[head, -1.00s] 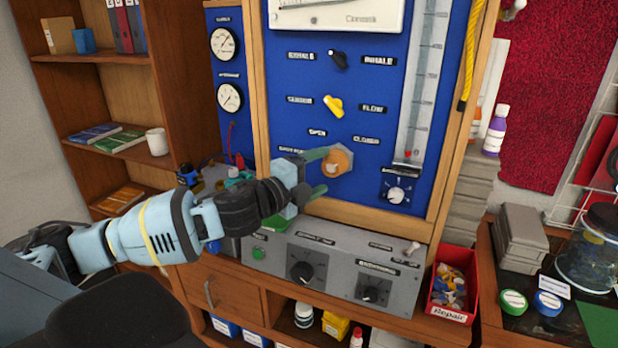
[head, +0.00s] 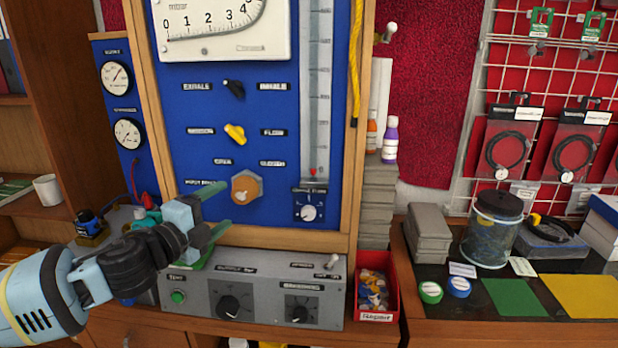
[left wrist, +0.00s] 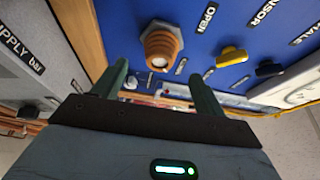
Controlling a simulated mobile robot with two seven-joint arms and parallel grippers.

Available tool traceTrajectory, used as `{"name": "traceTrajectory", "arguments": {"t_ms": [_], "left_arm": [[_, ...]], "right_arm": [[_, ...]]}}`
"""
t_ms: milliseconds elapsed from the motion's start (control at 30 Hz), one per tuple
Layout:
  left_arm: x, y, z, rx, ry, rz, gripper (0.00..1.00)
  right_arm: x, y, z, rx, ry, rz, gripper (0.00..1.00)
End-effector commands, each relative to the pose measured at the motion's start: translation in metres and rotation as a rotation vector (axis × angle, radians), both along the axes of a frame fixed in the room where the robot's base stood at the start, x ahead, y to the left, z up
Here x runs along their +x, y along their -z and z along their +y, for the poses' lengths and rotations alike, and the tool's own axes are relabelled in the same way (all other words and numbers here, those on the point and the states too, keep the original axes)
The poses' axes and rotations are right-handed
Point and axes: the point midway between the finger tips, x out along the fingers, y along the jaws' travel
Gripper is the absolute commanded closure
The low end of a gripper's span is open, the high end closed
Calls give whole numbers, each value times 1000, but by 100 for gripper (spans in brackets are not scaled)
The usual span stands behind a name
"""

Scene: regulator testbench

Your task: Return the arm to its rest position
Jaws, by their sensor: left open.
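My left arm comes in from the left in the head view. My left gripper (head: 222,215) is open, with its two green fingers apart and nothing between them. It is in front of the lower left of the blue panel (head: 280,128), just left of the orange-brown round knob (head: 246,187). In the left wrist view the open fingers (left wrist: 160,85) point at the panel, and the knob (left wrist: 161,46) stands beyond them, apart from both. My right gripper is not in view.
A grey control box (head: 255,288) stands below the panel, close under my left gripper. A red bin (head: 375,287) of small parts is right of it. A wooden shelf (head: 65,130) is at left. A bench at right holds a jar (head: 492,230) and boxes.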

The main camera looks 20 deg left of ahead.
Motion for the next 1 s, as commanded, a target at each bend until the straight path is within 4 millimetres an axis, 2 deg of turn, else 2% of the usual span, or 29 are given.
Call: {"name": "traceTrajectory", "arguments": {"t_ms": [133,233,367,467,600,667,800,900,1000], "left_arm": [[-1,8,-2,-22,-6,14,28],[-6,32,-9,-93,-33,62,28],[-23,88,-24,-260,-112,184,28],[-46,137,-35,-402,-204,305,28],[-90,200,-51,-586,-349,484,28],[-113,225,-58,-657,-419,565,28],[-173,275,-76,-814,-594,760,28],[-214,300,-88,-897,-710,881,28],[-248,316,-99,-959,-804,977,28]], "right_arm": [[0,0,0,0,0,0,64],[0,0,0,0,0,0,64],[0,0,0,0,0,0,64],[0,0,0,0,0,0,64],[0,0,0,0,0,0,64],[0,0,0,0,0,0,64],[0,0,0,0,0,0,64],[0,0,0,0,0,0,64],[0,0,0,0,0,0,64]]}}
